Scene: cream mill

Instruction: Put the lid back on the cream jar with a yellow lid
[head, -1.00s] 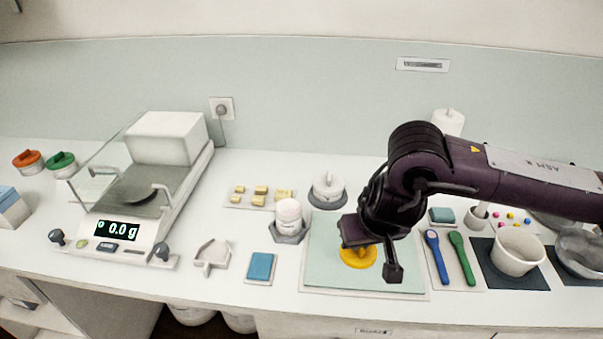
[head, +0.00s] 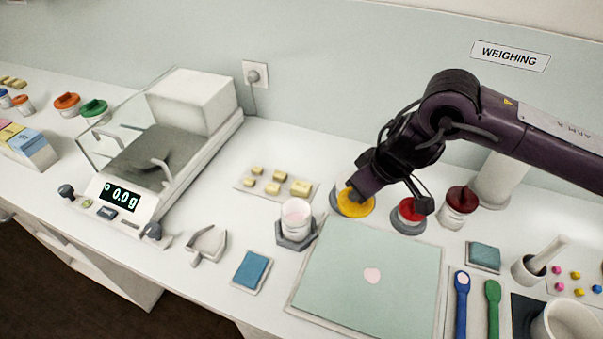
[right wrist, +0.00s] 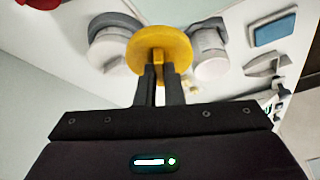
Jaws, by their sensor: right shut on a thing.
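My right gripper (head: 356,193) is shut on the yellow lid (head: 355,203) and holds it up above the bench. In the right wrist view the yellow lid (right wrist: 160,48) sits at the fingertips. The open cream jar (head: 297,217) is white with pale pink cream at its mouth. It stands upright in a grey holder (head: 291,240), left of the lid and apart from it in the head view. In the right wrist view a white jar (right wrist: 211,55) shows right of the lid. My left gripper is not in view.
A grey round base (head: 336,206) is partly hidden behind the lid. Red (head: 411,211) and dark red (head: 461,199) lidded jars stand to its right. A green mat (head: 345,300) carries only a pink spot. The balance (head: 125,195) stands left; yellow blocks (head: 279,185) lie behind the open jar.

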